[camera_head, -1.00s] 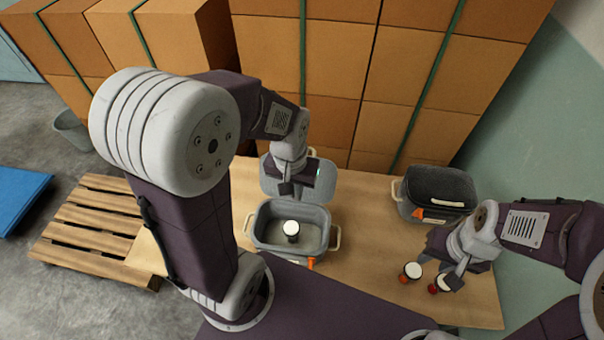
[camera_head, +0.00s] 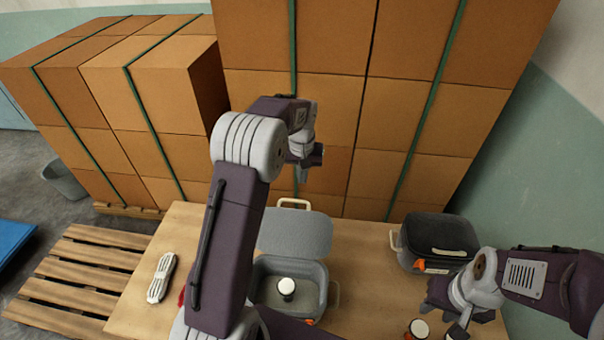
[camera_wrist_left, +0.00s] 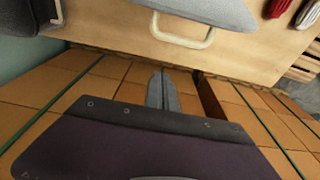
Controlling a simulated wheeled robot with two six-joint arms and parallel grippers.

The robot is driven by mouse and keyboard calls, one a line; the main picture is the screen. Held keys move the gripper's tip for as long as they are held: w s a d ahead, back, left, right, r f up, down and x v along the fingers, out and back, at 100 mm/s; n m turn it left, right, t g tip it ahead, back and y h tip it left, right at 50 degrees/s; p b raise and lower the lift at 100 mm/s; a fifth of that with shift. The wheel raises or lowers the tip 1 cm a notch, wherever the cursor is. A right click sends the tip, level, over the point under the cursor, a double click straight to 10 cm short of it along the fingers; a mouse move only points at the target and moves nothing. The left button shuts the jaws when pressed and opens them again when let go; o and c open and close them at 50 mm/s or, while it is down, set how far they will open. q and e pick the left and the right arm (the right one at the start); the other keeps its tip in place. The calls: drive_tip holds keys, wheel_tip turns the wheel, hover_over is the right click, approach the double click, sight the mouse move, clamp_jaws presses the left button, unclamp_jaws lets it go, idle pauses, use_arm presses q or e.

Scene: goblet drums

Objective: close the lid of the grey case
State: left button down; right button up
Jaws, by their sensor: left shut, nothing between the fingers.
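The grey case (camera_head: 322,290) stands open on the wooden table, with a small white-topped dark drum (camera_head: 286,289) inside. Its lid (camera_head: 295,237) is raised at the back, and a pale handle (camera_head: 293,203) shows beyond the lid's upper edge. In the left wrist view, a grey panel (camera_wrist_left: 215,10) and pale handle (camera_wrist_left: 182,38) show at the top. My left gripper (camera_head: 303,174) is shut and empty, above and behind the lid, apart from it; its fingers (camera_wrist_left: 162,88) are together. My right gripper (camera_head: 461,328) is at the right near another white-topped drum (camera_head: 418,329); its jaws are unclear.
A dark case (camera_head: 438,238) with its lid down stands at the right of the table. A pale ribbed object (camera_head: 161,277) lies at the left, with a red one (camera_head: 182,298) partly behind my arm. Stacked cardboard boxes (camera_head: 320,110) rise behind the table.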

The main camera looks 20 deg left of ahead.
use_arm(q)
drive_tip(key=s+f, duration=0.1)
drive_tip(key=f, duration=0.1)
drive_tip(key=s+f, duration=0.2)
drive_tip(key=shift+d, duration=0.4)
